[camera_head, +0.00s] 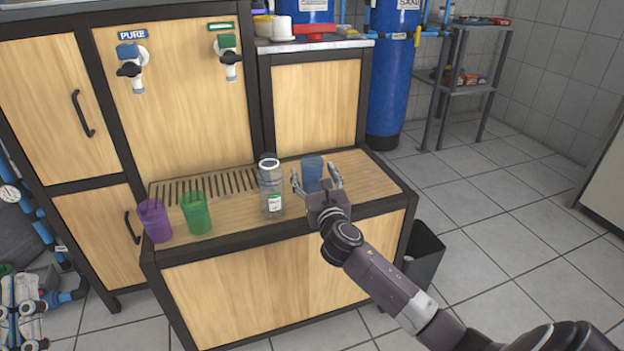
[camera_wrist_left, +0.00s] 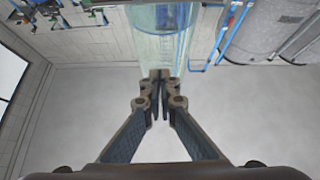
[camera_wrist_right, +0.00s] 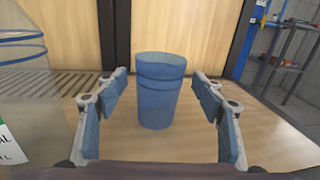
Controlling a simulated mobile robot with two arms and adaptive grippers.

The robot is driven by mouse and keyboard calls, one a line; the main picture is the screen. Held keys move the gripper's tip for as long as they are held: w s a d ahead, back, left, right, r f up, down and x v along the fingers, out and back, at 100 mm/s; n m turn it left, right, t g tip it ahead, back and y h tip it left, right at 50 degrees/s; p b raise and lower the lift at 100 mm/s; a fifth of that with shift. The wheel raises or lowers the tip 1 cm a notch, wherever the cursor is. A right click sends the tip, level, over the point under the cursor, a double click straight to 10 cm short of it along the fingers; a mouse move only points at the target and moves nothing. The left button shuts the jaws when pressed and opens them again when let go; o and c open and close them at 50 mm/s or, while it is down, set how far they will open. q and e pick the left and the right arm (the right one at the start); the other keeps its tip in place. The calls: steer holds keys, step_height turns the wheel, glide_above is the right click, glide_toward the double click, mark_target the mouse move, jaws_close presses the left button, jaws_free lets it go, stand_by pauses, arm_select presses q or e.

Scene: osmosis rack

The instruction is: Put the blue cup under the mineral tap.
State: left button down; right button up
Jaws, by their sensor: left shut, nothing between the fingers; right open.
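The blue cup (camera_head: 312,173) stands upright on the wooden ledge, right of a clear bottle. My right gripper (camera_head: 318,183) is open, its fingers spread on either side of the cup. In the right wrist view the cup (camera_wrist_right: 160,90) stands between and ahead of the fingers (camera_wrist_right: 160,92), with gaps on both sides. The green tap (camera_head: 228,57), with a green-edged label too small to read, is on the upper panel; the blue tap (camera_head: 130,60) marked PURE is left of it. My left gripper (camera_wrist_left: 160,76) is shut and empty, outside the head view.
The clear bottle (camera_head: 271,187) stands close left of the right gripper. A green cup (camera_head: 196,213) and a purple cup (camera_head: 155,220) stand further left. A slotted drain (camera_head: 205,186) lies along the panel. The ledge right of the blue cup is clear.

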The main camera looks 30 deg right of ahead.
arm_select(q)
steer(key=shift+s+a+r+t+h, duration=0.15)
steer(key=shift+s+r+t+h, duration=0.25)
steer(key=shift+s+r+t, duration=0.5)
arm_select(e)
steer(key=shift+x, duration=0.8)
arm_select(q)
steer(key=shift+r+g, duration=0.2)
steer(key=shift+g, duration=0.1)
arm_select(e)
steer(key=c, duration=1)
steer(key=shift+r, duration=0.1)
